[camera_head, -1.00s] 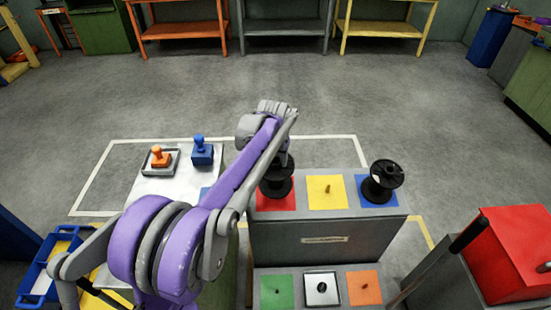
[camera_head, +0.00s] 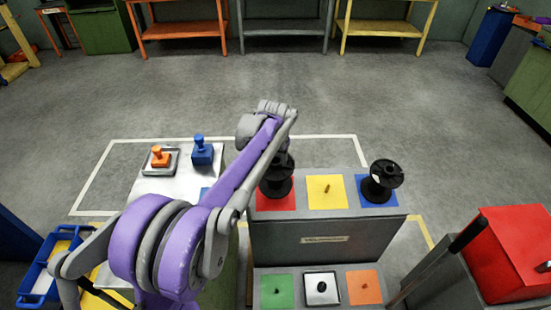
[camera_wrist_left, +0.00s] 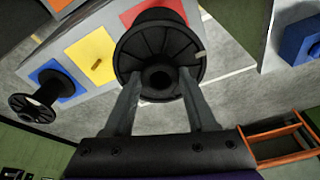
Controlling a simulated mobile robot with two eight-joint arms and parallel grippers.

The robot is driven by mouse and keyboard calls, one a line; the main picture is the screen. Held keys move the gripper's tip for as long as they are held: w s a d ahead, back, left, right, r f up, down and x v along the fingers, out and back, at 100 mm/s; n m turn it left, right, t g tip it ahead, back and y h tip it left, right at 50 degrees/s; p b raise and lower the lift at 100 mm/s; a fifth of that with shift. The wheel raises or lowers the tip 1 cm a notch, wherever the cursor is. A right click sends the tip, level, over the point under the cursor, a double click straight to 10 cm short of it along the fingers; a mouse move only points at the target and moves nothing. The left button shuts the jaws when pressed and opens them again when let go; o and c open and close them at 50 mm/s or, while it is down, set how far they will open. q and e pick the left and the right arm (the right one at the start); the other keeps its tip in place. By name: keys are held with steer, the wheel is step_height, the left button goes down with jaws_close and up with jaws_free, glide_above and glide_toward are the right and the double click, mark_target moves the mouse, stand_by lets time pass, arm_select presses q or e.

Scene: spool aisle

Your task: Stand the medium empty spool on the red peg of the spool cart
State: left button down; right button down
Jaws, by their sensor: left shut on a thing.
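The black spool (camera_head: 276,186) is upright over the red square (camera_head: 262,204) of the grey spool cart (camera_head: 325,240) in the head view. In the left wrist view my left gripper (camera_wrist_left: 160,82) is shut on this spool (camera_wrist_left: 160,50), with one finger on each side below the near flange. The red square (camera_wrist_left: 140,14) shows behind it. The red peg is hidden by the spool, so I cannot tell whether the spool rests on it. In the head view my left arm hides most of the gripper. My right gripper is not in view.
Another black spool (camera_head: 382,181) stands on the blue square. The yellow square (camera_head: 326,191) holds a bare peg. The lower shelf has green, white and orange squares. A pale table (camera_head: 150,188) with orange and blue knobbed pieces is left. A red box (camera_head: 510,250) is right.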

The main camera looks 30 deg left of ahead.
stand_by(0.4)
arm_select(q)
steer(key=shift+s+b+x, duration=0.25)
steer(key=shift+b+x, duration=0.7)
steer(key=shift+x, duration=0.8)
steer(key=shift+s+b+x, duration=0.2)
steer(key=shift+b+x, duration=0.75)
steer(key=shift+x, duration=0.75)
steer(key=shift+c, duration=0.6)
jaws_free()
steer(key=shift+f, duration=0.2)
steer(key=shift+r, duration=0.1)
steer(key=p+v, duration=0.1)
steer(key=v, duration=0.9)
steer(key=shift+d+r, duration=0.1)
steer(key=shift+r, duration=0.2)
